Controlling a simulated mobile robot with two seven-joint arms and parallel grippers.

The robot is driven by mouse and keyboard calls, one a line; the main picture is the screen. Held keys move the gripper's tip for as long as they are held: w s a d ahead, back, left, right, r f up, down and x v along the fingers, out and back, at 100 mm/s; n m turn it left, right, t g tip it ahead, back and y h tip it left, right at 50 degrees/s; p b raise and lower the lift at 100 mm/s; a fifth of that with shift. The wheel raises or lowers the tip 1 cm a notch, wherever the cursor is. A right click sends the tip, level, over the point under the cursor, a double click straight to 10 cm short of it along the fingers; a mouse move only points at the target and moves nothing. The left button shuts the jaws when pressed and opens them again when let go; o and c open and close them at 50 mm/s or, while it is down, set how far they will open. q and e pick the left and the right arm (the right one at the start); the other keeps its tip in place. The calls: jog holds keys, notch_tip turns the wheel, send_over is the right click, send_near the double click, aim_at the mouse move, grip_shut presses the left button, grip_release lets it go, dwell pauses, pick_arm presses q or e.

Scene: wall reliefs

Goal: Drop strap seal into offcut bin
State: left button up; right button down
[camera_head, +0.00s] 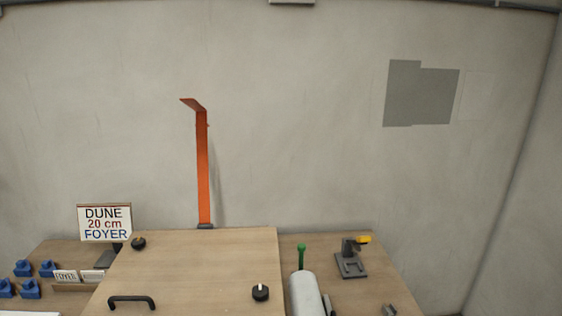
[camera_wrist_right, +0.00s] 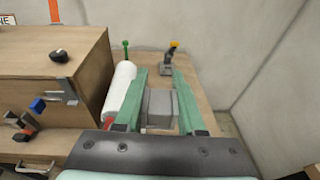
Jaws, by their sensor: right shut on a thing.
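My right gripper (camera_wrist_right: 160,78) shows in the right wrist view, with two green fingers over the right part of the wooden worktop. It is shut on a grey, block-shaped piece (camera_wrist_right: 160,103) that fills the space between the fingers. This piece fits the strap seal, but its markings cannot be made out. A small grey piece (camera_head: 389,310) shows at the bottom edge of the head view; I cannot tell if it is the same one. No offcut bin can be made out in either view. My left gripper is not in view.
A wooden box (camera_head: 205,265) with a handle and knobs stands left of a white roll (camera_head: 303,294). A grey stand with a yellow top (camera_head: 351,258) is further right. An orange strip (camera_head: 203,165) rises behind the box. Blue pieces (camera_head: 29,289) and a sign (camera_head: 104,222) are left.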

dwell(0.5)
jog(key=a+r+n+g+y, duration=0.1)
jog(key=a+n+g+y, duration=0.7)
jog(key=a+n+y, duration=0.4)
jog(key=shift+a+r+n+g+y, duration=0.35)
jog(key=shift+a+y, duration=0.65)
jog(key=shift+a, duration=1.8)
jog(key=shift+a+r, duration=0.1)
